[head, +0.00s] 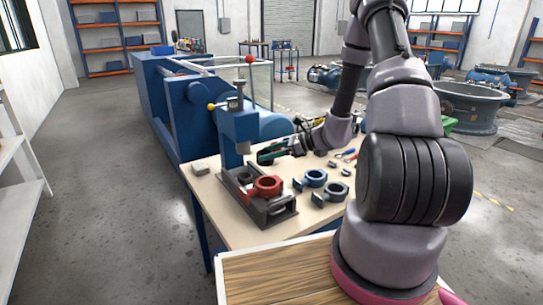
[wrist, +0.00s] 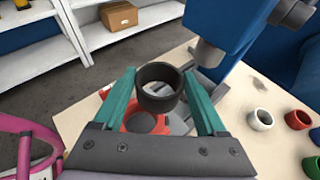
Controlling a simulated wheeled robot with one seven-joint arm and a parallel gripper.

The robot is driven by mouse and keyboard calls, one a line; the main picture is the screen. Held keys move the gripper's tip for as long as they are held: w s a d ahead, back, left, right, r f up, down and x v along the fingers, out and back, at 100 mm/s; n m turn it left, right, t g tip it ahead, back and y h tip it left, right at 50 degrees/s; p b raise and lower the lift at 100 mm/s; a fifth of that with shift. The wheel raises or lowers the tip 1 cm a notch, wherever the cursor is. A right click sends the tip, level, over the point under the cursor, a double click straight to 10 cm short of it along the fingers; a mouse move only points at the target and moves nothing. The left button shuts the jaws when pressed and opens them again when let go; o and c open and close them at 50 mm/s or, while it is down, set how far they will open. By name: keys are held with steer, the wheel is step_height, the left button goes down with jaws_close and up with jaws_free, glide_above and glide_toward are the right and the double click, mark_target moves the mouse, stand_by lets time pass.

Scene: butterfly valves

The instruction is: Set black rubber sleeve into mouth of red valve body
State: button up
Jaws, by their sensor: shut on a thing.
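My gripper (wrist: 159,76) has teal fingers and is shut on the black rubber sleeve (wrist: 160,98), an open dark ring held at the fingertips. The red valve body (wrist: 147,124) shows beyond and below the sleeve in the wrist view, partly covered by it and the fingers. In the head view the red valve body (head: 267,187) sits in a dark grey fixture (head: 274,212) on the workbench. My gripper (head: 265,155) is above and behind it there. The sleeve is apart from the valve mouth, and I cannot make it out clearly in the head view.
A blue press (head: 238,125) stands at the fixture's back end, close to my gripper. White (wrist: 260,119), red (wrist: 284,101) and green (wrist: 299,119) sleeves stand on the bench.

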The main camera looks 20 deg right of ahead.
steer(key=shift+s+a+f+n+g+y, duration=0.1)
steer(key=shift+s+f+n+g+y, duration=0.15)
steer(key=shift+s+f+n+g, duration=0.45)
steer(key=shift+s+d+f+n+g+y, duration=0.15)
steer(key=shift+f+n+g+y, duration=0.15)
steer(key=shift+f, duration=0.8)
steer(key=shift+s+a+f+n+g+y, duration=0.15)
steer(key=shift+s+f+n+g, duration=0.35)
steer(key=shift+f, duration=0.4)
steer(key=shift+f, duration=0.8)
stand_by(0.6)
steer(key=o, duration=1.3)
steer(key=shift+r, duration=3.55)
